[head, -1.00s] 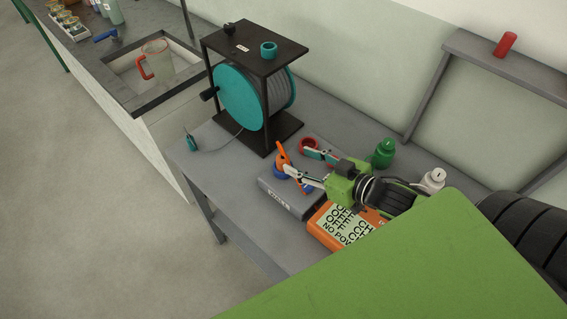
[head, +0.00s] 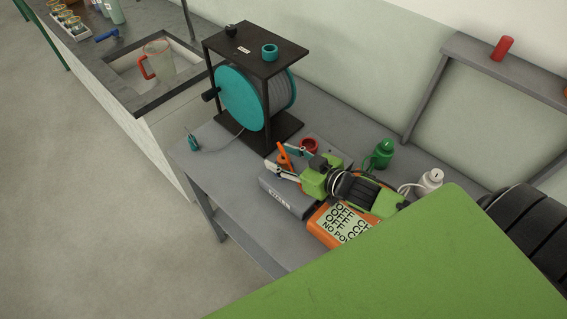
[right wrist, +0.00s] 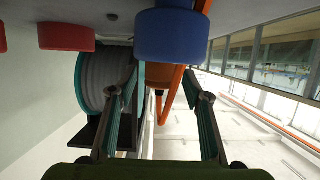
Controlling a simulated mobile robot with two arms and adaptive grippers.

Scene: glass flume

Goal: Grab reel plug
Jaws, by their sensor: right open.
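The reel plug (head: 193,143) is a small teal piece lying near the left end of the grey bench, at the end of a thin grey cable. The cable runs to the reel (head: 243,98), which has a teal disc, grey windings and a black frame. My right gripper (head: 279,158) is open and empty above the bench, to the right of the plug and apart from it. In the right wrist view its two fingers (right wrist: 160,88) are spread, with the reel (right wrist: 100,85) behind the left one. I cannot make out the plug there. My left gripper is not in view.
Below my right gripper are a grey box (head: 288,197) and an orange thing (head: 280,158). An orange lettered case (head: 335,228), a green bottle (head: 383,152) and a white bottle (head: 430,180) stand to the right. A blue piece (right wrist: 172,35) is close in the wrist view. Bench around the plug is clear.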

